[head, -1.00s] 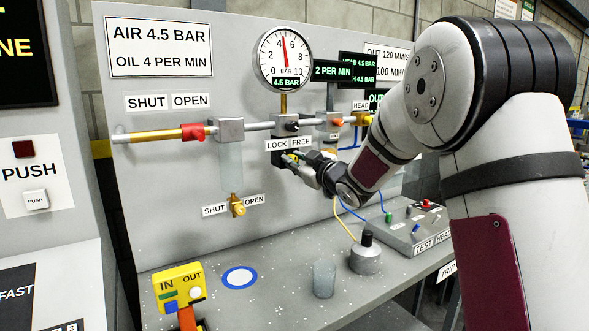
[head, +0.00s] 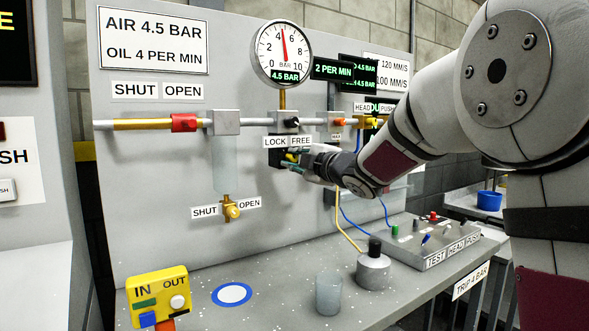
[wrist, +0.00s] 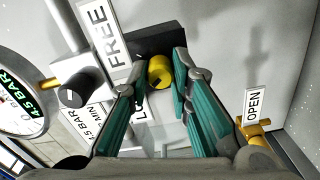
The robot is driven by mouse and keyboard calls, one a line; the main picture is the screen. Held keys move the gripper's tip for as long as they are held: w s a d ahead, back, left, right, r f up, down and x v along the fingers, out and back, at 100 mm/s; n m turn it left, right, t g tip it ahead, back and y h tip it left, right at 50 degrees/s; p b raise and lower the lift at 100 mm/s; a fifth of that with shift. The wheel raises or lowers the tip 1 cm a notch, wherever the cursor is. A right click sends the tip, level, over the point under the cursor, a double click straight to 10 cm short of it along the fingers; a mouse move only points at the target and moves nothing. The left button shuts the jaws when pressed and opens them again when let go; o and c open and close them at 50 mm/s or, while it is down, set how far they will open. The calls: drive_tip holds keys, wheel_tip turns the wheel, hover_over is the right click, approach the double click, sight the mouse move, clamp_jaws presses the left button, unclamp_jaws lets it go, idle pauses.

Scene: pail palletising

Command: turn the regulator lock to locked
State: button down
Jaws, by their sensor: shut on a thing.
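The regulator lock is a yellow knob (wrist: 159,72) on a dark block, between my fingertips in the wrist view. In the head view, my gripper (head: 291,161) reaches it from the right, just under the LOCK label (head: 276,142) and FREE label (head: 301,141). My gripper's green-padded fingers (wrist: 162,80) are shut on the knob. In the wrist view the FREE label (wrist: 117,38) is clear, and the LOCK label is mostly hidden behind a finger. I cannot tell which label the knob points to. The round gauge (head: 283,54) above reads about 4.5 bar.
A pipe with a red sleeve (head: 184,123) runs across the panel above my gripper. A brass drain valve (head: 231,208) sits lower left. On the bench stand a clear cup (head: 329,293), a grey weight (head: 373,270), a test box (head: 428,243) and a yellow IN/OUT box (head: 160,296).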

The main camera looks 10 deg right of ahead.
drive_tip(key=shift+n+b, duration=0.35)
drive_tip(key=shift+n, duration=0.15)
drive_tip(key=c, duration=1.4)
unclamp_jaws()
drive_tip(key=shift+a, duration=0.1)
drive_tip(key=shift+c, duration=0.2)
drive_tip(key=shift+s, duration=0.1)
drive_tip(key=v, duration=1.1)
drive_tip(key=shift+s, duration=0.35)
drive_tip(key=shift+d, duration=0.25)
